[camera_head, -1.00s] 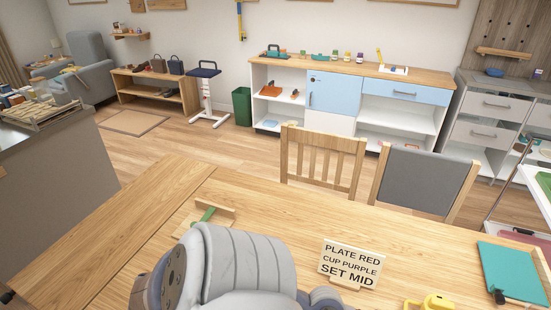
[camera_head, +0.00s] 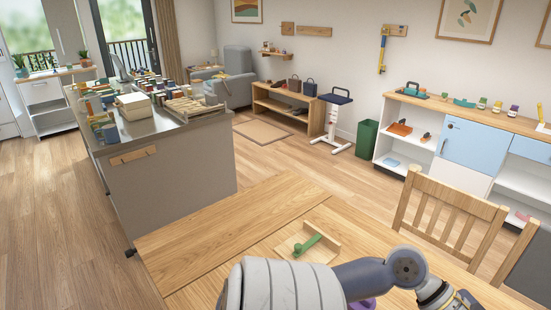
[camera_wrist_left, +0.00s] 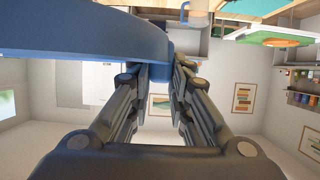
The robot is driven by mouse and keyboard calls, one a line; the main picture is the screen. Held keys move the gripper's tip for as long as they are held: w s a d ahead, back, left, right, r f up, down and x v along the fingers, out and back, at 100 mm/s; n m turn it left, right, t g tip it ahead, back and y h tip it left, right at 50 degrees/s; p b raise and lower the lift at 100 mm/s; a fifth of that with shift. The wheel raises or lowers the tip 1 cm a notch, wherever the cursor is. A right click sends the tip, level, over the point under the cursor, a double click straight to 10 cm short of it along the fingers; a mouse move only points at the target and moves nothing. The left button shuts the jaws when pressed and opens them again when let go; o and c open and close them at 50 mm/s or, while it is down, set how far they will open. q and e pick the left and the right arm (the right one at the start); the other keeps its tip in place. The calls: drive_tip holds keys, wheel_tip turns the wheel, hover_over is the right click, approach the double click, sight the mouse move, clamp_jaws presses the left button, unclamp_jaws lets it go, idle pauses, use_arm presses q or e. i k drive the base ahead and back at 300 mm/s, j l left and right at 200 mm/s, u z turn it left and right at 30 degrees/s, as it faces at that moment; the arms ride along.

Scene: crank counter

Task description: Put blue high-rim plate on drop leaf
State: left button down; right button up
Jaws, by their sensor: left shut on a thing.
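In the left wrist view, the blue high-rim plate (camera_wrist_left: 85,38) fills the upper left as a large blue shape. My left gripper (camera_wrist_left: 158,75) is shut on its rim; the rest of the plate runs out of frame. In the head view, my left arm crosses the bottom, and the plate is not visible there. The drop leaf (camera_head: 215,237) is the left end section of the wooden table, beyond a seam. It looks level with the tabletop, and its visible surface is bare. My right gripper is in neither view.
A small wooden fixture with a green handle (camera_head: 308,244) sits on the table near the seam. A purple thing (camera_head: 362,303) shows partly behind my arm. A slatted chair (camera_head: 455,218) stands at the table's far side. A grey counter (camera_head: 170,170) with many items stands beyond the leaf.

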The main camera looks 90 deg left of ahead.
sight(199, 239)
drive_tip(key=k+j+u, duration=0.1)
drive_tip(key=u, duration=0.3)
drive_tip(key=k+j+u, duration=0.1)
drive_tip(key=j+u, duration=0.2)
drive_tip(key=u, duration=0.15)
drive_tip(key=j+u, duration=0.25)
drive_tip(key=u, duration=0.15)
drive_tip(key=k+j+u, duration=0.1)
drive_tip(key=j+u, duration=0.15)
drive_tip(key=u, duration=0.15)
drive_tip(key=j+u, duration=0.1)
drive_tip(key=j, duration=0.6)
drive_tip(key=i+j+u, duration=0.15)
drive_tip(key=j, duration=0.55)
drive_tip(key=k, duration=0.05)
